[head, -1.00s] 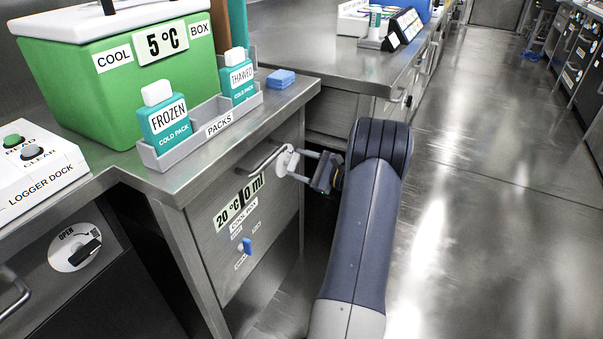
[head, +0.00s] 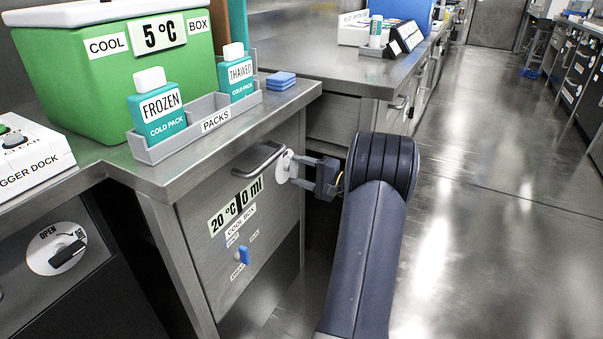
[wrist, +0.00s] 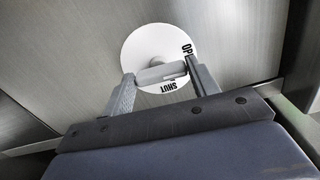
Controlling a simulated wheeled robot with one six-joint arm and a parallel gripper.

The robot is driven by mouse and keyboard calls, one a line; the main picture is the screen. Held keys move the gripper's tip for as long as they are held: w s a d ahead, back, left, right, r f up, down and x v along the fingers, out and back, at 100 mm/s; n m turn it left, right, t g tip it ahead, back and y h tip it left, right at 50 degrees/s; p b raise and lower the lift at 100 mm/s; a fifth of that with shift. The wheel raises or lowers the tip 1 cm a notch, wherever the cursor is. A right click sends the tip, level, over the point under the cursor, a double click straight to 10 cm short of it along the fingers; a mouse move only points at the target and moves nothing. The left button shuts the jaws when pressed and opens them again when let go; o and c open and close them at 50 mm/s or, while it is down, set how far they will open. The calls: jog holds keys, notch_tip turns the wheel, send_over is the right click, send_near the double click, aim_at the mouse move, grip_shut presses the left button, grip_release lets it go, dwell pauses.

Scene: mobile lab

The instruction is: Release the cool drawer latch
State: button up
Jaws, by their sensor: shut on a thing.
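The latch is a white disc (head: 284,167) on the upper right of the grey drawer front (head: 213,185), beside the bar handle (head: 258,160). In the wrist view the latch disc (wrist: 140,45) has a grey knob bar (wrist: 160,74) across its lower middle. It reads SHUT at the lower edge and partly hidden OP... at the right. My gripper (head: 298,171) reaches in from the right. In the wrist view my gripper (wrist: 163,80) has one finger at each end of the knob bar and is shut on it. The right finger hides some lettering.
A blue slider (head: 244,255) is lower on the drawer front. The counter above holds a green cool box (head: 110,80), a grey packs tray (head: 170,150) with two cold packs, and a blue block (head: 280,79). Open floor (head: 470,220) lies to the right.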

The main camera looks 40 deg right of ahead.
jog(key=shift+n, duration=0.5)
jog(key=o, duration=1)
jog(key=p+v, duration=0.3)
jog(key=v, duration=0.8)
jog(key=shift+a, duration=0.1)
jog(key=shift+w, duration=0.1)
jog(key=b+x, duration=0.3)
jog(key=x, duration=0.7)
jog(key=shift+f, duration=0.1)
jog(key=shift+w+a, duration=0.15)
jog(key=shift+w, duration=0.25)
